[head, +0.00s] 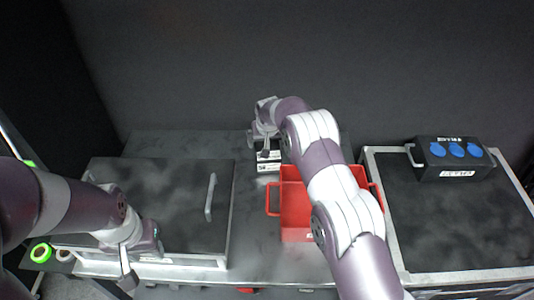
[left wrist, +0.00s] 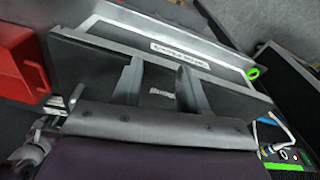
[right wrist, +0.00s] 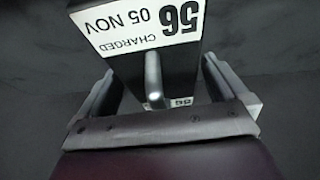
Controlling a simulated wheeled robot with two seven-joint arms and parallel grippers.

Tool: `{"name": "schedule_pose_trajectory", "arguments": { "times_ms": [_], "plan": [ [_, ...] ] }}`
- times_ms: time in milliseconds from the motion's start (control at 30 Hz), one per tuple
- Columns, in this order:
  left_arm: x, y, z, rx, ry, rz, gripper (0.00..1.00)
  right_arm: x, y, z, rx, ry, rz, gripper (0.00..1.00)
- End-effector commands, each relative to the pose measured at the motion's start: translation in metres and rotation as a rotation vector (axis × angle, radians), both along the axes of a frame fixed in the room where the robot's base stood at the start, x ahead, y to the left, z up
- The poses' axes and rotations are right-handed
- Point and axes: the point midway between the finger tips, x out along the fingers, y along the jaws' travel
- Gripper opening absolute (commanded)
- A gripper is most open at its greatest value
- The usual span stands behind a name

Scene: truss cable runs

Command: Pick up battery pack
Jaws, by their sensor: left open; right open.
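The battery pack is a black box with a white label reading 56, CHARGED, 05 NOV. It shows in the right wrist view (right wrist: 140,28) and behind the red crate in the head view (head: 268,161). A grey bar handle (right wrist: 153,80) stands out from it. My right gripper (right wrist: 165,85) is open, with the handle between its fingers and no finger visibly closed on it. In the head view my right gripper (head: 264,135) partly covers the pack. My left gripper (head: 138,262) is open and empty at the front edge of the left case, far from the pack.
A red crate (head: 296,208) stands in front of the pack, partly under my right arm. A dark lidded case (head: 160,190) lies left. A right case (head: 440,225) carries a black box with blue sockets (head: 455,160). A green roll (head: 40,253) lies far left.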

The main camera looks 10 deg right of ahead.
Motion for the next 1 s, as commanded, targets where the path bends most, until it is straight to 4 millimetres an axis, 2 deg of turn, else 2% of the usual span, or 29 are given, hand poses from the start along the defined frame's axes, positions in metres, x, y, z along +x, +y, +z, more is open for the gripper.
{"name": "schedule_pose_trajectory", "arguments": {
  "times_ms": [33,267,367,500,567,833,1000],
  "plan": [
    [0.000,0.000,-0.007,0.000,0.000,0.000,0.43,0.002,0.000,-0.008,0.000,0.000,0.000,1.00],
    [0.000,0.000,-0.005,0.000,0.000,0.000,0.43,0.003,-0.001,-0.006,0.000,0.000,0.000,1.00],
    [0.000,0.000,-0.005,0.000,0.000,0.000,0.43,0.003,-0.001,-0.006,0.000,0.000,0.000,0.71],
    [0.000,0.000,-0.005,0.000,0.000,0.000,0.43,0.003,-0.001,-0.006,0.000,0.000,0.000,0.25],
    [0.000,0.000,-0.005,0.000,0.000,0.000,0.43,0.003,-0.001,-0.006,0.000,0.000,0.000,0.07],
    [0.000,0.000,-0.006,0.000,0.000,0.000,0.43,0.005,0.000,0.002,0.000,-0.009,-0.001,0.06],
    [0.000,0.000,-0.012,0.000,0.000,0.000,0.43,0.005,0.000,0.033,0.000,-0.012,-0.001,0.06]
  ]
}}
